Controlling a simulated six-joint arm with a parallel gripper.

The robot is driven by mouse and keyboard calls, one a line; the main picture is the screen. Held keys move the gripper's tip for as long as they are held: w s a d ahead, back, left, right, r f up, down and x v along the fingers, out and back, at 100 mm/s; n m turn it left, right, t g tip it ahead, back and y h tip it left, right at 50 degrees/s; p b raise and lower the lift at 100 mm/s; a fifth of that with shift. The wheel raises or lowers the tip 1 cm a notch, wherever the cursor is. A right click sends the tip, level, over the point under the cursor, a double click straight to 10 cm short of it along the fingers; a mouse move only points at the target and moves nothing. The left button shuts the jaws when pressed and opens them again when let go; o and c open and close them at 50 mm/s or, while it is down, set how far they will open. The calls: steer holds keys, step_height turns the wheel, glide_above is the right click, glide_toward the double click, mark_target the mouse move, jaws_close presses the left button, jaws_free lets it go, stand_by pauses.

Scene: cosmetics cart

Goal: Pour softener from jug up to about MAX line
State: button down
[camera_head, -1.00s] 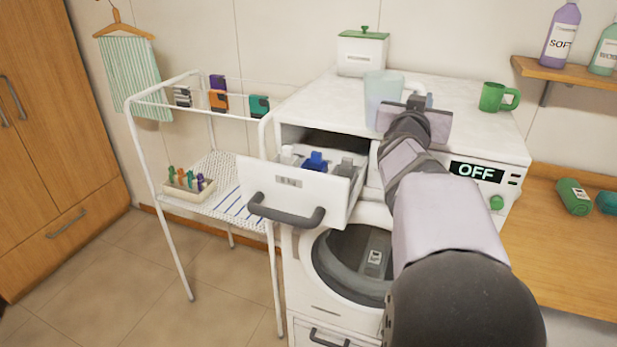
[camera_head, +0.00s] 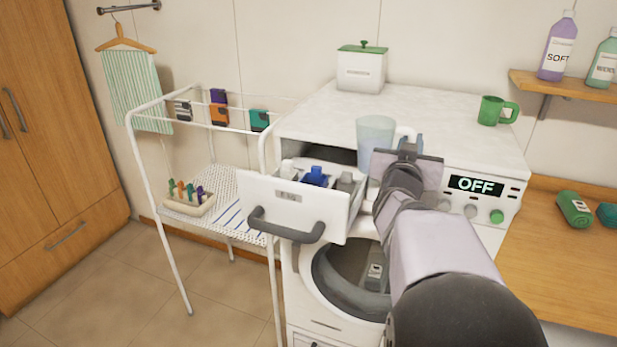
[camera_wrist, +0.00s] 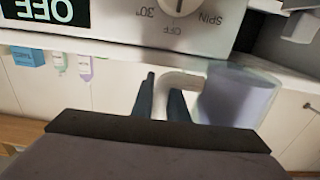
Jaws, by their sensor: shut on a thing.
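The jug (camera_head: 374,140) is translucent pale blue with a white handle. It stands roughly upright above the front edge of the washing machine top. My gripper (camera_head: 411,146) is shut on its handle, to the right of the jug. In the wrist view the gripper fingers (camera_wrist: 158,104) straddle the white handle, and the jug (camera_wrist: 238,97) with a lilac tint is at the right. The open detergent drawer (camera_head: 297,203) sits below and left of the jug. It holds a blue piece (camera_head: 315,176) between pale and grey parts. No MAX line is readable.
The washing machine (camera_head: 335,105) shows OFF on its panel. A white canister (camera_head: 361,70) and a green mug (camera_head: 493,110) stand on top. A drying rack (camera_head: 192,298) is at left. A SOFT bottle (camera_head: 559,48) stands on the right shelf.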

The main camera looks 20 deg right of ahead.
mark_target(382, 117)
steer(key=shift+a+r, duration=0.1)
steer(key=shift+w+a+r+n+p, duration=0.25)
steer(key=shift+n+p, duration=0.3)
steer(key=shift+n, duration=0.35)
steer(key=n+p, duration=0.1)
steer(key=w+a+r+n+p, duration=0.1)
steer(key=a+n+t+p, duration=0.1)
steer(key=shift+w+a+r+n, duration=0.2)
steer(key=shift+w+a+n, duration=0.1)
steer(key=shift+n, duration=0.1)
steer(key=r+n+p, duration=0.1)
steer(key=w+a+r+n+p, duration=0.1)
steer(key=r+p, duration=0.1)
steer(key=shift+a, duration=0.2)
steer(key=shift+w+a+f+n+t, duration=0.1)
steer(key=shift+a+f+n+t, duration=0.05)
steer(key=shift+n+t, duration=0.2)
steer(key=shift+w+a+r+n+p, duration=0.15)
steer(key=shift+a+r+n+p, duration=0.1)
steer(key=shift+n+p, duration=0.35)
steer(key=shift+w+a+n+t, duration=0.15)
steer(key=shift+n+t, duration=0.1)
steer(key=shift+n, duration=0.3)
